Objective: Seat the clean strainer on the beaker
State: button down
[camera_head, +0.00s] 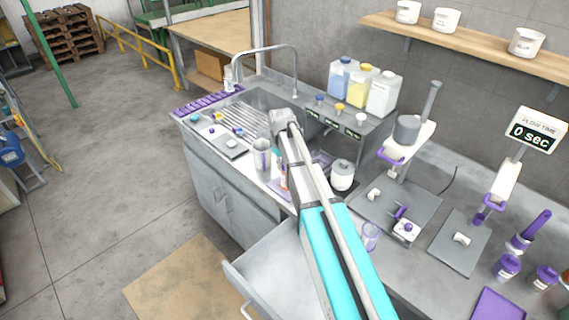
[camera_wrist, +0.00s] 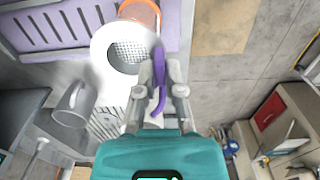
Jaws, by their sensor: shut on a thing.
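The strainer (camera_wrist: 103,44), a white ring around a fine mesh with a purple handle, shows in the wrist view. My gripper (camera_wrist: 159,82) is shut on the purple handle, with the ring up and left of the fingertips. The mesh looks clean. An orange-rimmed round vessel (camera_wrist: 141,12) stands just beyond the ring, partly covered by it; I cannot tell whether they touch. A grey metal beaker (camera_wrist: 72,103) with a handle is left of the strainer, apart from it. In the head view a metal beaker (camera_head: 262,156) stands on the counter left of my arm, which hides my fingers.
A purple slatted rack (camera_wrist: 60,22) lies at the wrist view's upper left. In the head view, a sink (camera_head: 262,98), coloured bottles (camera_head: 365,85) and a white jar (camera_head: 342,175) are nearby. An open drawer (camera_head: 275,265) juts out in front.

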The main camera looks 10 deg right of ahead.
jog(key=shift+f+b, duration=0.6)
dwell(0.5)
jog(key=c, duration=1)
grip_release()
jog(key=shift+c, duration=0.2)
jog(key=shift+r, duration=0.1)
jog(key=shift+s+r+p, duration=0.1)
jog(key=shift+r+p, duration=5.35)
jog(key=shift+p, duration=0.1)
jog(key=s+d+f+m+b, duration=0.1)
jog(key=s+f+m+b, duration=0.2)
jog(key=s, duration=0.8)
jog(key=s+d+f+m+b, duration=0.1)
jog(key=s+f+m+b, duration=0.2)
jog(key=s+f+b, duration=0.4)
jog(key=s, duration=0.4)
jog(key=shift+s+m, duration=0.3)
jog(key=shift+s, duration=0.05)
